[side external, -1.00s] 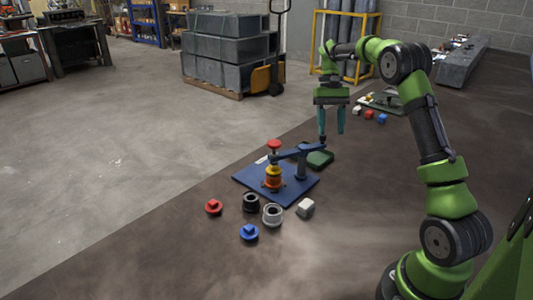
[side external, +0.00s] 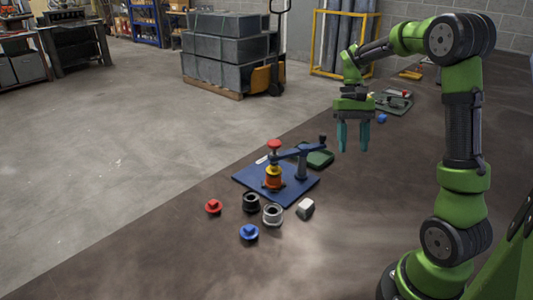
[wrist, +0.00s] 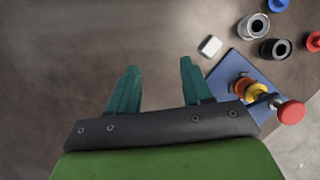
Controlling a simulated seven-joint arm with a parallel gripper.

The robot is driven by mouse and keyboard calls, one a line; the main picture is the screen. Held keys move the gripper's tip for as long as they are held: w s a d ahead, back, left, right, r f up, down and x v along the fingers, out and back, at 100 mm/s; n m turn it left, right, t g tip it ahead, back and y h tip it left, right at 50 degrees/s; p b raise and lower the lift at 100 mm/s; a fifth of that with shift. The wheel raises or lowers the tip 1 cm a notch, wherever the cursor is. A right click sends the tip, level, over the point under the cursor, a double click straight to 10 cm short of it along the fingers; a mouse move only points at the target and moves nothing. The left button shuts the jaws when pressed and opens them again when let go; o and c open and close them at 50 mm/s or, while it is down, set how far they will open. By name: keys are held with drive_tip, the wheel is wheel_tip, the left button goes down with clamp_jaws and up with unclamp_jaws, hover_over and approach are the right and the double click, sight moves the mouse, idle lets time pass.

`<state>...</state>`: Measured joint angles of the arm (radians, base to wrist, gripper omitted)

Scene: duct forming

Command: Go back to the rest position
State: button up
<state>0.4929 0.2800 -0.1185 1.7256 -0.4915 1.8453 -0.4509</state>
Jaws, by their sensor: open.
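My gripper (side external: 353,150) hangs in the air with its two teal fingers pointing down, to the right of and above the blue base plate (side external: 247,177). It is open and empty. In the wrist view the two fingers (wrist: 157,80) stand apart with only bare brown table between them. A small press stands on the blue plate, with a red knob (side external: 274,144), a yellow and orange stack (side external: 273,178) and a blue arm (side external: 296,152). The press also shows at the right of the wrist view, with its red knob (wrist: 291,112) close to the camera.
In front of the plate lie a red part (side external: 213,207), a blue part (side external: 249,232), a black ring (side external: 251,202), a grey ring (side external: 272,215) and a white block (side external: 305,208).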

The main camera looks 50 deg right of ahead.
drive_tip(key=s+a+r+n+t, duration=0.1)
drive_tip(key=a+r+t, duration=0.1)
drive_tip(key=a, duration=0.5)
drive_tip(key=s+a+r+n+t, duration=0.2)
drive_tip(key=a+t, duration=0.3)
drive_tip(key=a, duration=0.1)
drive_tip(key=s+a+r+n+t+h, duration=0.1)
drive_tip(key=a+t, duration=0.2)
drive_tip(key=a, duration=0.4)
drive_tip(key=shift+s+a+r+n, duration=0.3)
drive_tip(key=shift+r+n, duration=0.1)
